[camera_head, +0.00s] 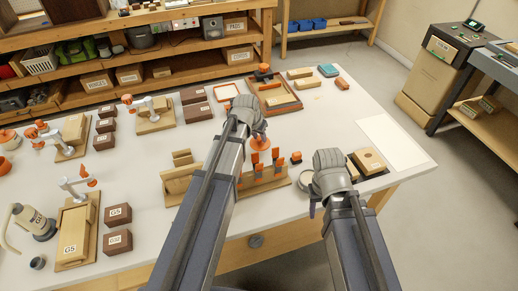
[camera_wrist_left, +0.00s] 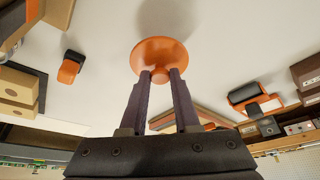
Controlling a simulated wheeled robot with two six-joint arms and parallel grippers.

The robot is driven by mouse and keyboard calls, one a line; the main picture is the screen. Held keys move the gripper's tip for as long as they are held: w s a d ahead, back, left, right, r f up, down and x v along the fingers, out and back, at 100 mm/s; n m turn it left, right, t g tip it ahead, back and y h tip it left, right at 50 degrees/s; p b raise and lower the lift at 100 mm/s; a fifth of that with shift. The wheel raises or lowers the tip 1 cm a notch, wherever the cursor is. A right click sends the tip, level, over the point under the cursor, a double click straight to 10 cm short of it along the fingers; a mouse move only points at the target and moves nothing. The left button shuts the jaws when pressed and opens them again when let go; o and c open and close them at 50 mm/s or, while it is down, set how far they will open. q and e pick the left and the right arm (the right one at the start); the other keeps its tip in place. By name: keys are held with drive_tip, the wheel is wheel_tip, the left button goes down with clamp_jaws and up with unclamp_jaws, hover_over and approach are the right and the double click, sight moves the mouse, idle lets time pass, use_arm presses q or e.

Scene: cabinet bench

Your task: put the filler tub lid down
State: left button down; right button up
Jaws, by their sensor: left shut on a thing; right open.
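The orange filler tub lid (camera_head: 260,141) is round and shows just beyond my left gripper (camera_head: 254,128) in the head view. In the left wrist view the lid (camera_wrist_left: 158,52) is a shallow orange disc with a small knob, and my left gripper (camera_wrist_left: 160,78) is shut on that knob. The lid is over the white bench top (camera_wrist_left: 225,35); the gap below it is hard to judge. My right gripper (camera_head: 330,160) is open near the bench's front edge, its fingertips mostly hidden. A round pale-topped tub (camera_head: 306,180) stands beside it; I cannot tell its contents.
A wooden rack with orange-handled tools (camera_head: 265,172) stands in front of the lid. A small orange and black item (camera_head: 296,157) sits to its right. A wooden tray (camera_head: 273,92) lies behind. A white sheet (camera_head: 395,138) at the right is bare.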

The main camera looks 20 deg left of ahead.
sight(259, 144)
use_arm(q)
drive_tip(key=shift+f+b, duration=1.8)
drive_tip(key=shift+f, duration=0.1)
drive_tip(key=shift+f, duration=0.15)
drive_tip(key=c, duration=0.6)
unclamp_jaws()
drive_tip(key=shift+c, duration=0.2)
drive_tip(key=shift+p+v, duration=0.6)
drive_tip(key=shift+v, duration=0.25)
drive_tip(key=p+v, duration=1)
drive_tip(key=shift+r, duration=0.45)
